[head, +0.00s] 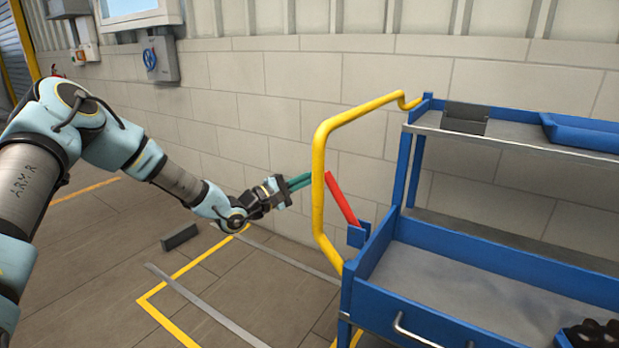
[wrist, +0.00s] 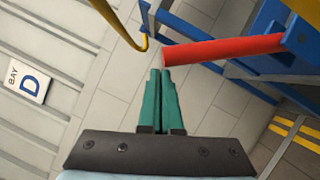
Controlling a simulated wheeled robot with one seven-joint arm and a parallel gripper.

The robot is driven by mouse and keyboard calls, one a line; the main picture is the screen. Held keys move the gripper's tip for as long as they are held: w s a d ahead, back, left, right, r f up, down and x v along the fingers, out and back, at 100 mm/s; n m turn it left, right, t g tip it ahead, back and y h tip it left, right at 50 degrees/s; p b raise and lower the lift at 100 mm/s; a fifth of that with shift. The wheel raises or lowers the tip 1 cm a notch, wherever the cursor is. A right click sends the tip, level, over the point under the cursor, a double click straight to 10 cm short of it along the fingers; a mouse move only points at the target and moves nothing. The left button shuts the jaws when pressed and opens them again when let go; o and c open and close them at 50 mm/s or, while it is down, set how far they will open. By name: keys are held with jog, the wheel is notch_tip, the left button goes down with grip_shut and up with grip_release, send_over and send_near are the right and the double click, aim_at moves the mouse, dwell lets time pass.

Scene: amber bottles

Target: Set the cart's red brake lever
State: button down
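The red brake lever (head: 341,199) slants up and to the left from a blue bracket (head: 358,234) on the cart's left end. In the wrist view the lever (wrist: 225,52) runs in from the right, its free end just beyond my fingertips. My gripper (head: 311,178) has green fingers, which lie close together with no object seen between them. The fingertips (wrist: 160,71) are close to the lever's free end; whether they touch it I cannot tell. In the head view the yellow handle (head: 319,185) stands between the fingertips and the lever.
The blue cart (head: 480,261) fills the right side, with a grey box (head: 465,118) and a blue tray (head: 585,133) on its top shelf. A block wall (head: 370,75) stands behind. A dark block (head: 179,237) lies on the floor, which is otherwise mostly clear at left.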

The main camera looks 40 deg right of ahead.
jog(key=s+d+r+m+y+p, duration=0.1)
jog(key=s+r+m+p, duration=0.2)
jog(key=s, duration=0.3)
jog(key=shift+s+d+r+m, duration=0.3)
jog(key=shift+d+r+m, duration=0.1)
jog(key=shift+r, duration=0.3)
dwell(0.4)
